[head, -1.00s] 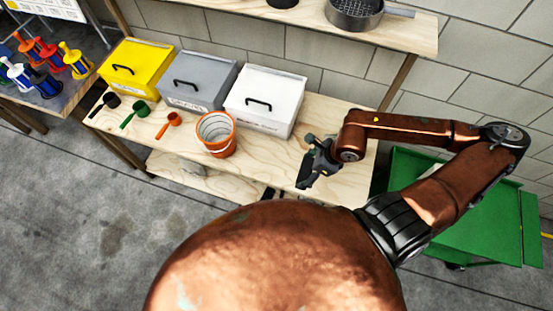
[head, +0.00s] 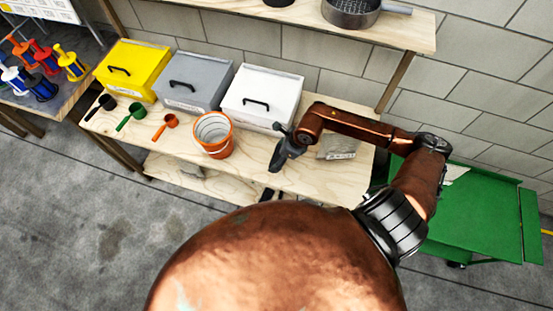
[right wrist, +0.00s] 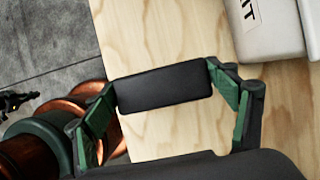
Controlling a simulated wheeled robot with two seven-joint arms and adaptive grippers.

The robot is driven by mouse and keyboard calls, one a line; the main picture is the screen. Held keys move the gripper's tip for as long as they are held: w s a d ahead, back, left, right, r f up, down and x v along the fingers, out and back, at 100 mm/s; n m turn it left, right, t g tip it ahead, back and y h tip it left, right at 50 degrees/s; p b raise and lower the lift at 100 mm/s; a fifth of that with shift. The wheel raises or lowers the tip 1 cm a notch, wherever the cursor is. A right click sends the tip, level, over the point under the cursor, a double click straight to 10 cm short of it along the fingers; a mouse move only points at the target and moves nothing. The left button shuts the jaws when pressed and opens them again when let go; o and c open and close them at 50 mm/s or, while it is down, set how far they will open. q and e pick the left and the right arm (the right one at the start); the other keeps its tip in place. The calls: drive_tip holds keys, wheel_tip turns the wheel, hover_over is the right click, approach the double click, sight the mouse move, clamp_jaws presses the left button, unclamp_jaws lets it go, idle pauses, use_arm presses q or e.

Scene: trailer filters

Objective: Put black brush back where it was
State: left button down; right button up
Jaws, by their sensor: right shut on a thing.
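My right gripper (head: 277,160) is over the wooden table (head: 310,178), in front of the white bin and right of the orange bucket. In the right wrist view the right gripper (right wrist: 163,88) is shut on a black block-shaped thing, which I take to be the black brush (right wrist: 165,86). Its plain dark face spans between the green-padded fingers; bristles do not show. In the head view the brush is hard to tell from the dark gripper. My left gripper is not seen.
Yellow (head: 132,70), grey (head: 193,80) and white (head: 262,98) lidded bins line the table's back. Black (head: 107,102), green (head: 136,110) and orange (head: 171,121) scoops lie left of the orange bucket (head: 213,135). A greyish packet (head: 337,147) lies right. A green cart (head: 478,220) stands beside the table.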

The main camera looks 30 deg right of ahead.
sight(277, 159)
drive_tip(key=shift+w+a+f, duration=0.1)
drive_tip(key=shift+w+f, duration=0.15)
drive_tip(key=shift+f, duration=1.5)
drive_tip(key=shift+f, duration=0.1)
drive_tip(key=o, duration=1.1)
drive_tip(key=shift+o, duration=0.2)
drive_tip(key=v, duration=1.2)
